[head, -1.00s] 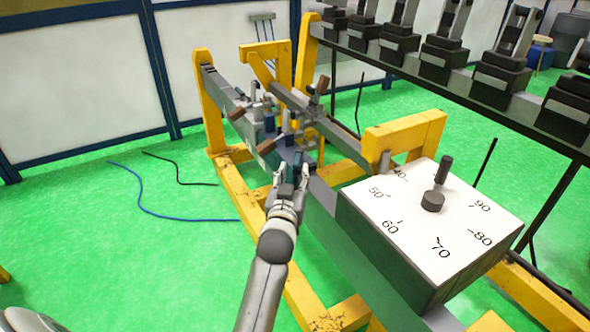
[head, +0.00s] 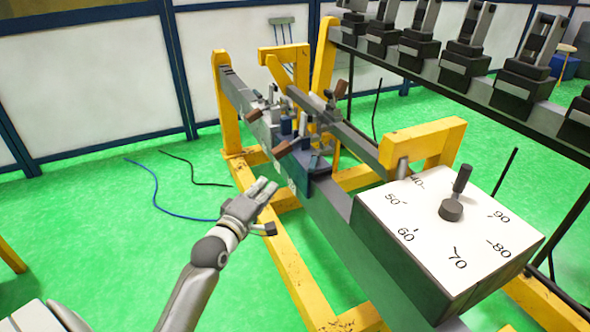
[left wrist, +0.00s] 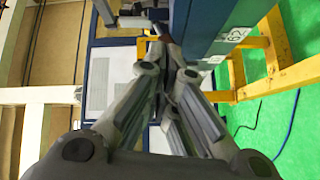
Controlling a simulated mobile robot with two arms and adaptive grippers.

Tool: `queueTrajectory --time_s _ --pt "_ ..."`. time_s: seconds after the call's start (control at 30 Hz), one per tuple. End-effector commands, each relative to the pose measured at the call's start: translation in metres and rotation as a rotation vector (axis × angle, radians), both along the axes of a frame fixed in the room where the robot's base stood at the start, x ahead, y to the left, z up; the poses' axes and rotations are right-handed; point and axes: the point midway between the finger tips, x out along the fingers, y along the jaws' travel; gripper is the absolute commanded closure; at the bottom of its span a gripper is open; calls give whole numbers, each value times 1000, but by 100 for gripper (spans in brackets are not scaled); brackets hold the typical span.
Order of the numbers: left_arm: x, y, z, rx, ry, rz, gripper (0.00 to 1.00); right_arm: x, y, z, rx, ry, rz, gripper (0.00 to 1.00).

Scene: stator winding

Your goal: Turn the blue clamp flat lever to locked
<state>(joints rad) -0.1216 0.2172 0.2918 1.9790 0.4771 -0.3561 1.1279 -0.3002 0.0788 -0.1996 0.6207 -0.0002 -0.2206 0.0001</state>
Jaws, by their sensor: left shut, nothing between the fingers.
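The clamp assembly sits on the grey beam in the head view, with a dark blue block (head: 319,170) and a smaller blue part (head: 287,126). A brown-tipped lever (head: 281,149) sticks out toward the lower left, and another brown grip (head: 254,114) lies farther back. I cannot tell which is the flat lever or whether it is locked. My left gripper (head: 266,206) is left of and below the clamp, apart from it, shut and empty. In the left wrist view its fingers (left wrist: 166,72) converge near a blue surface (left wrist: 203,30) with a white label. My right gripper is not visible.
A white dial box (head: 450,235) with a black handle stands at the near end of the beam. Yellow frame posts (head: 228,110) surround the clamp. A rail of black fixtures (head: 465,67) runs along the right. The green floor at left is open except for cables (head: 165,200).

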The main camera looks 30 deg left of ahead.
Motion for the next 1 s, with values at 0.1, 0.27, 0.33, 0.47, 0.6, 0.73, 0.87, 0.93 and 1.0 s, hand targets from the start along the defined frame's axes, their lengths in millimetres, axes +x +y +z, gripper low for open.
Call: queueTrajectory --time_s 0.1,0.27,0.33,0.47,0.6,0.73,0.87,0.93,1.0 --pt "-7 5 4 -154 -18 -32 100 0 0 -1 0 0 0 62" --pt "-7 7 8 -236 -27 -48 100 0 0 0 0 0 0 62" --pt "-2 7 8 -240 -28 -49 100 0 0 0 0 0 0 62" --pt "16 8 9 -238 -29 -49 100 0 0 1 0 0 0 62" --pt "43 10 9 -237 -29 -48 100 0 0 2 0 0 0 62" --pt "69 12 9 -235 -29 -48 100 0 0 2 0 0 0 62" --pt "92 13 9 -235 -28 -47 100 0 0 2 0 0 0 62" --pt "95 0 9 -240 -27 -50 100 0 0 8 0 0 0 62" --pt "97 -10 9 -240 -27 -49 100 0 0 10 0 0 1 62"
